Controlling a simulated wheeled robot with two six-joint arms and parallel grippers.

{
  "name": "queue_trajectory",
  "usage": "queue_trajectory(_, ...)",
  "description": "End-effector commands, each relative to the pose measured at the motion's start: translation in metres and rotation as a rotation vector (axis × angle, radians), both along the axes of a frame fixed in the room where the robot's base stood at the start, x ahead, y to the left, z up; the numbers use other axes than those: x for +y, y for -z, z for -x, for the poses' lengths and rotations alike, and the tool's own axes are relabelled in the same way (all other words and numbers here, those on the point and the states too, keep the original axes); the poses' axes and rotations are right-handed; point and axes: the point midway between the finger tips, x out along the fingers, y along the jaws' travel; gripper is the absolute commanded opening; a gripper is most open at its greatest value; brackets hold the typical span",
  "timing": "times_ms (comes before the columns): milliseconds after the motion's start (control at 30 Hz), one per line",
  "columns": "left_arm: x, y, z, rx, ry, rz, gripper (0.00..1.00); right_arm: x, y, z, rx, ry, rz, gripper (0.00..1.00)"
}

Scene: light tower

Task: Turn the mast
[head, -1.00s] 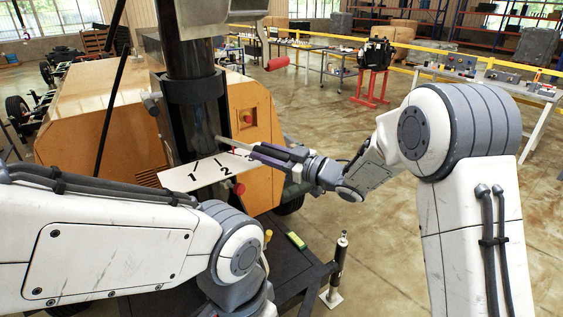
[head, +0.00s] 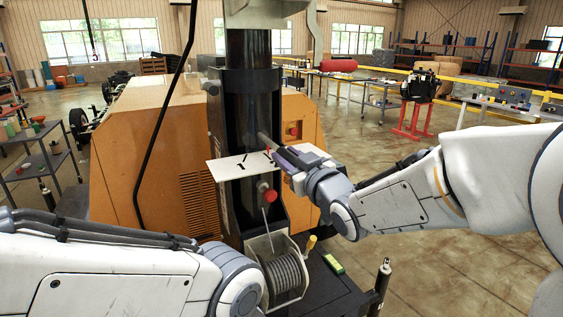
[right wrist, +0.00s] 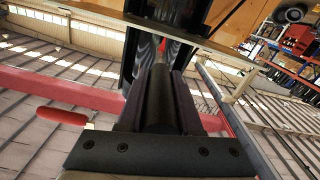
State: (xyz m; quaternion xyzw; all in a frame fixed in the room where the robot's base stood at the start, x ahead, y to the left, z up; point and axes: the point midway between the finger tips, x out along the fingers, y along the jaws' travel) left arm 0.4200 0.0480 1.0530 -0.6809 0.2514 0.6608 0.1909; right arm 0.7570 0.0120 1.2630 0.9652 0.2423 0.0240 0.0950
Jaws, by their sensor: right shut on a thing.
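The mast (head: 249,110) is a thick black upright column in the middle of the head view. A pale plate (head: 229,169) marked with a 1 sits across its front, with a small red pointer beside it. A grey bar (head: 264,141) sticks out from the mast above the plate. My right gripper (head: 277,157) reaches in from the right and is shut on this bar. In the right wrist view a dark bar (right wrist: 160,100) lies between the jaws, with the mast just beyond. My left arm crosses the lower left; its gripper does not show.
An orange housing (head: 150,150) stands behind the mast, with a red button (head: 293,130). A winch drum (head: 286,278) and a red knob (head: 265,192) are low in front. Open floor lies to the right.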

Motion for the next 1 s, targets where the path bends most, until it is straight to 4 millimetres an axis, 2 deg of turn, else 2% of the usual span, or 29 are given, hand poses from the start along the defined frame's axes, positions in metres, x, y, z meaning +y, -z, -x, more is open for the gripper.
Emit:
queue_trajectory(267,0.0,-0.001,0.0,0.0,0.0,0.0,0.5,0.0,0.0,0.0,0.001,-0.001,0.002,0.0)
queue_trajectory(300,0.0,-0.001,0.0,0.0,0.0,0.0,0.5,0.001,0.0,0.0,0.001,-0.001,0.002,0.45)
queue_trajectory(333,0.0,-0.001,0.0,0.0,0.0,0.0,0.5,0.001,0.0,0.0,0.001,-0.001,0.002,0.57)
queue_trajectory(367,0.0,-0.001,0.0,0.0,0.0,0.0,0.5,0.001,0.0,0.0,0.001,-0.001,0.002,0.63)
queue_trajectory(767,0.0,0.002,0.0,0.0,0.0,0.0,0.5,-0.002,-0.001,0.005,-0.002,-0.001,0.0,0.63)
queue_trajectory(1000,0.0,0.014,0.0,0.0,0.0,0.0,0.5,-0.021,0.001,0.04,-0.004,-0.001,0.0,0.63)
